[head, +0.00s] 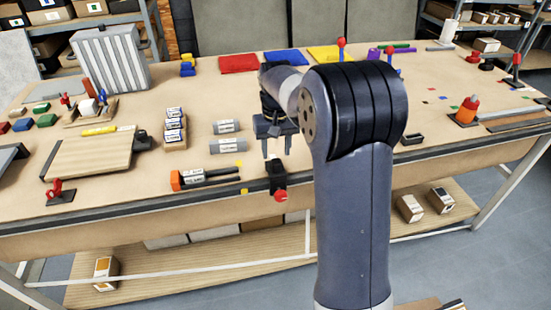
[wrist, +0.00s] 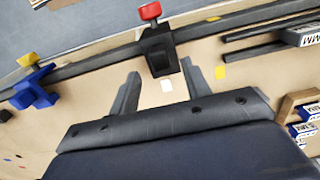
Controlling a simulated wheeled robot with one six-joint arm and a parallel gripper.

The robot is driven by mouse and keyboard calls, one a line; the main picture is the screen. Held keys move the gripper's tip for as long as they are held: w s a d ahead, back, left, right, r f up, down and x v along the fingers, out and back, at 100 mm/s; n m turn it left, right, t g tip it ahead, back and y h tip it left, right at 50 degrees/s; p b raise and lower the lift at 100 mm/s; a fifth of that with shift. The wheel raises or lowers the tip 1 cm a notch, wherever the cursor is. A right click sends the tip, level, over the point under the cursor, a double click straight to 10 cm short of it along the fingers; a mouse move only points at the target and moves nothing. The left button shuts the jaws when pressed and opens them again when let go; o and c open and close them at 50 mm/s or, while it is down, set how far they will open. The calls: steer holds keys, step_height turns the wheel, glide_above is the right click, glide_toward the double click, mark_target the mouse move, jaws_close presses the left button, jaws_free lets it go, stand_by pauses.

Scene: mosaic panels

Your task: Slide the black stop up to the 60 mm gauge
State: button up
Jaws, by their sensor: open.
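The black stop (head: 277,175) with a red knob sits on the dark rail at the table's front edge. It also shows in the wrist view (wrist: 158,50), just beyond my fingers. My gripper (head: 276,152) is open and empty above the table, behind the stop. In the wrist view my gripper (wrist: 160,70) has its two fingertips apart, one toward each side of the stop, and I cannot tell whether they touch it. A labelled black piece with an orange end (head: 205,178) lies left of the stop. Labels are too small to read, so I cannot tell which piece is the 60 mm gauge.
A blue stop with a yellow knob (wrist: 35,88) is on the rail in the wrist view. A wooden board (head: 95,155) lies at left. My arm hides part of the table.

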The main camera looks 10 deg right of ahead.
mark_target(276, 161)
steer(key=shift+f, duration=2.45)
jaws_close()
